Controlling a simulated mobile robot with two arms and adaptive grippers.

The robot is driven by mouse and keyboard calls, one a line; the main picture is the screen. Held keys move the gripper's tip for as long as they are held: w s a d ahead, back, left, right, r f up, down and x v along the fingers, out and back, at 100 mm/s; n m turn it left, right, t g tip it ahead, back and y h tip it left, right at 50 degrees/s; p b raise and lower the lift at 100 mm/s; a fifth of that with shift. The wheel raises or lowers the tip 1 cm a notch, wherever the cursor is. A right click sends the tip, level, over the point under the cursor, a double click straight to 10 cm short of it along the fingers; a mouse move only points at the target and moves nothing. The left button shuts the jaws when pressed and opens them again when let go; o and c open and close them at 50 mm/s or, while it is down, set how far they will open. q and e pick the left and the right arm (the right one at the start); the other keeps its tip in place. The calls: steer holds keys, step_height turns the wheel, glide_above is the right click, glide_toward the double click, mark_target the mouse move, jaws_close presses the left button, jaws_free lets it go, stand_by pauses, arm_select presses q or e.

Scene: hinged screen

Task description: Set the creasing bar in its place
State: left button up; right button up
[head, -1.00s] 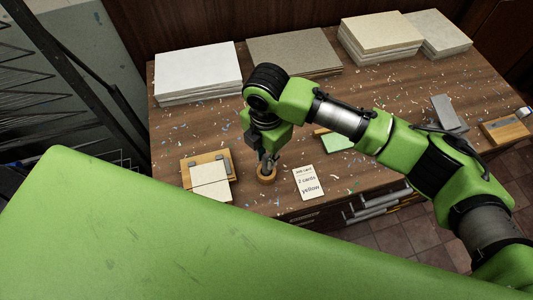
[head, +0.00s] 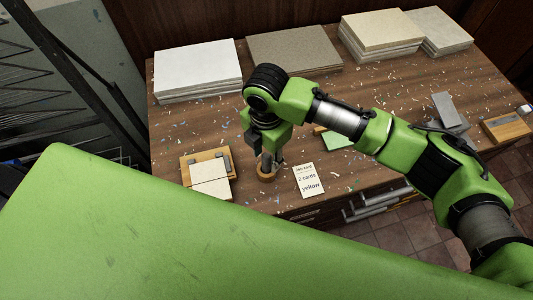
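My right gripper (head: 269,163) points down over a small round wooden holder (head: 267,174) near the table's front edge. Its grey fingertips are at or just above the holder. Whether they are apart or closed on something is too small to tell. I cannot make out the creasing bar for certain; it may be hidden at the fingertips. Left of the gripper is a wooden board (head: 188,169) with grey fittings and a cream card (head: 211,181) on it. My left gripper is not in view.
A large green surface (head: 180,240) covers the lower left and hides part of the table front. A label card (head: 310,180) reads "2 cards yellow". A green card (head: 338,140) lies behind the forearm. Paper stacks (head: 198,70) line the back; grey blocks (head: 447,110) stand right.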

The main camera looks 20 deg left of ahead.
steer(key=shift+r, duration=0.1)
step_height(320, 180, up, 12)
stand_by(0.4)
stand_by(0.3)
